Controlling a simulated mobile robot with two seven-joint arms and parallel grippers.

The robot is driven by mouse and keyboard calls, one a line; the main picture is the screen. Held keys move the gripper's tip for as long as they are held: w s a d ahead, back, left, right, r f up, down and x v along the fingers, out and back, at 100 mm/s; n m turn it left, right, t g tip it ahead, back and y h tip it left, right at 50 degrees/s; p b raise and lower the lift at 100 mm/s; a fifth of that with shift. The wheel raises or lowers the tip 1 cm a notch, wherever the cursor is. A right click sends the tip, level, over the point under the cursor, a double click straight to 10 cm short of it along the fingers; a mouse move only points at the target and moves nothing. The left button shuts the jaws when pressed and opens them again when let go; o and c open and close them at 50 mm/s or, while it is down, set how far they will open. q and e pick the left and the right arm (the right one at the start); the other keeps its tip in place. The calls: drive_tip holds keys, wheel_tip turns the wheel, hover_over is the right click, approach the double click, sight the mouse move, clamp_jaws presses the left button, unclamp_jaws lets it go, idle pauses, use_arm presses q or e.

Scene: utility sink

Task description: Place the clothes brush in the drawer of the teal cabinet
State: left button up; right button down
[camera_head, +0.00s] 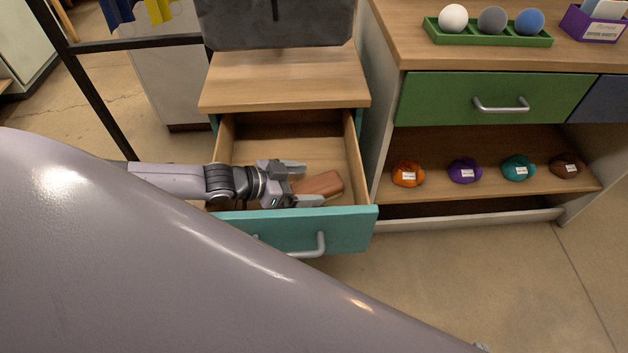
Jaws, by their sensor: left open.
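The teal cabinet (362,122) has a wooden top, and its teal-fronted drawer (345,225) is pulled open. The clothes brush (322,184), with a brown wooden body, shows inside the drawer's outline near the front right. It appears to lie on the drawer floor. My left gripper (308,184) is over the drawer with its two fingers spread apart, pointing right. The brush's left end is between or just below the fingers and partly hidden by them.
A dark grey box-like object (275,25) stands on the cabinet top. To the right, a wooden unit has a closed green drawer (450,97) and a shelf with several coloured bundles (465,170). A green tray (490,38) of three balls sits on its top.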

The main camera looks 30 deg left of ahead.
use_arm(q)
drive_tip(key=shift+p+v, duration=0.3)
drive_tip(key=shift+v, duration=1.7)
